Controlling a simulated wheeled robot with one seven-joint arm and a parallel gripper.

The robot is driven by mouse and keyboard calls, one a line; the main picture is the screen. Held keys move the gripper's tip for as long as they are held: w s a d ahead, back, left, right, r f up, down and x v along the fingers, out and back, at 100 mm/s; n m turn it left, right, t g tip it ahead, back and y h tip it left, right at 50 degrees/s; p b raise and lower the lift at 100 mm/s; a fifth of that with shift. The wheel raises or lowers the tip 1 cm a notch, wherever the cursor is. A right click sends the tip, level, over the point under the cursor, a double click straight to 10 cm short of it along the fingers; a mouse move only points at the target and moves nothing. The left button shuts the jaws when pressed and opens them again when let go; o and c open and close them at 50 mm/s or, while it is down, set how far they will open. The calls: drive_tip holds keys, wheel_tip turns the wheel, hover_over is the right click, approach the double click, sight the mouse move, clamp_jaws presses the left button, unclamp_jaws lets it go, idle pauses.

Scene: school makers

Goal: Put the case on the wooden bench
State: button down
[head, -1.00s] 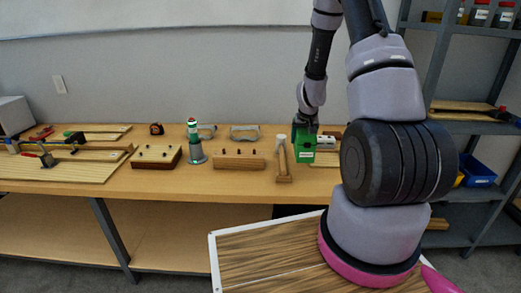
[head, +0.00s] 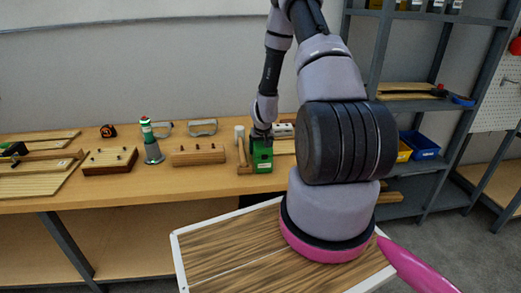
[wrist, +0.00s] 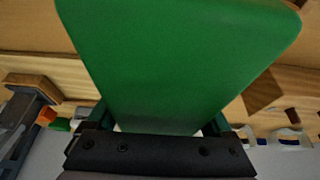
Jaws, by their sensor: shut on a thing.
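The case is a green box (head: 262,155) with a small white label. The wooden bench (head: 130,192) runs along the wall. I cannot tell whether the case touches the bench top.
Close left of the case stands a wooden-handled mallet (head: 242,152). Further left are a wooden block (head: 199,154), safety goggles (head: 203,127), a green-and-grey bottle (head: 151,145) and a peg block (head: 109,160). Grey shelves with a blue bin (head: 420,145) stand right.

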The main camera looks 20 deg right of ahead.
unclamp_jaws()
drive_tip(key=shift+f, duration=0.1)
